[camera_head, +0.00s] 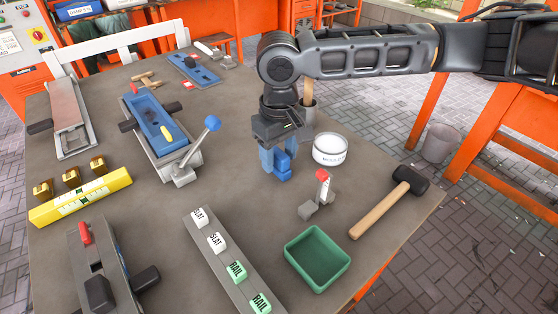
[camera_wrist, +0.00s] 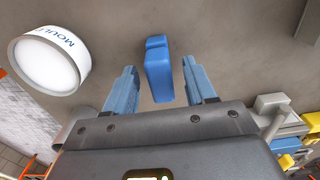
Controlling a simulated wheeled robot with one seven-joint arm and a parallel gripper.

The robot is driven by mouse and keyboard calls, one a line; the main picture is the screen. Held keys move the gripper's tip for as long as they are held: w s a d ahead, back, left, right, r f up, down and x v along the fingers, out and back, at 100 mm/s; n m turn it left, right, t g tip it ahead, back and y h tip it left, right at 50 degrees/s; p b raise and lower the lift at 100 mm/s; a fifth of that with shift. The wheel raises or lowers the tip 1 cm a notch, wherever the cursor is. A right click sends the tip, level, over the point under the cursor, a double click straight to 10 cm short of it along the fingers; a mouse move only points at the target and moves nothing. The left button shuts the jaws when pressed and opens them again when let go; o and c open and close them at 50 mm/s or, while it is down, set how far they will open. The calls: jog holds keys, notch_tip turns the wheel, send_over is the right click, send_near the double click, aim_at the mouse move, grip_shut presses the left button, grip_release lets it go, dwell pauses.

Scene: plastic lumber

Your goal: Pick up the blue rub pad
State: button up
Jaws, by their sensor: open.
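The blue rub pad (camera_head: 283,165) stands on the grey table below my gripper, near the white tub. In the wrist view the pad (camera_wrist: 158,70) lies between and just beyond the fingertips, with a narrower raised part at its far end. My gripper (camera_head: 273,160) points down over it, its two blue fingers open. In the wrist view the gripper (camera_wrist: 160,80) shows a gap on both sides of the pad. In the head view the fingers partly cover the pad, and I cannot tell how far they reach down beside it.
A white tub (camera_head: 330,150) stands close to the right of the pad, and a grey cup with a wooden handle is behind. A mallet (camera_head: 385,205), a red-handled tool (camera_head: 321,190) and a green tray (camera_head: 317,258) are nearer. A blue mould with a lever (camera_head: 158,125) is left.

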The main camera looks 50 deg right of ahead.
jog(key=shift+f, duration=1.05)
grip_shut()
